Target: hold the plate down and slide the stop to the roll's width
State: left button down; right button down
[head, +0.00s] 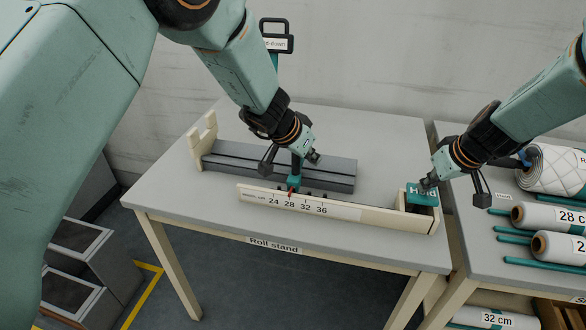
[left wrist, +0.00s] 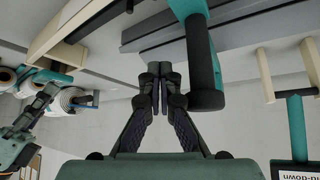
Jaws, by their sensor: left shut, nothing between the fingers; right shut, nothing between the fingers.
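The stop (head: 294,182) is a teal block with a dark upright handle and a red pointer, on the grey rail of the roll stand. Its pointer is near the 28 mark of the scale (head: 318,207). My left gripper (head: 296,160) is shut and empty at the stop's handle. In the left wrist view, my closed fingers (left wrist: 157,80) are beside the dark handle (left wrist: 203,70); I cannot tell if they touch. The teal plate marked "Hold" (head: 423,198) is at the stand's right end. My right gripper (head: 428,187) is shut at its upper left edge; contact is unclear.
A cream end bracket (head: 204,135) stands at the rail's left end. The right table holds a quilted roll (head: 553,170), a white roll marked 28 cm (head: 545,216), another white roll (head: 560,246) and teal rods. A sign on a post (head: 276,43) stands behind the stand.

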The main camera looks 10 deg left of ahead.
pick_arm(q)
jog(key=shift+a, duration=2)
pick_arm(e)
jog(key=shift+s+f, duration=0.15)
jog(key=shift+s, duration=0.05)
pick_arm(q)
jog(key=shift+d, duration=1.3)
pick_arm(e)
notch_tip(320, 180, up, 8)
jog(key=shift+w, duration=0.2)
dwell(0.8)
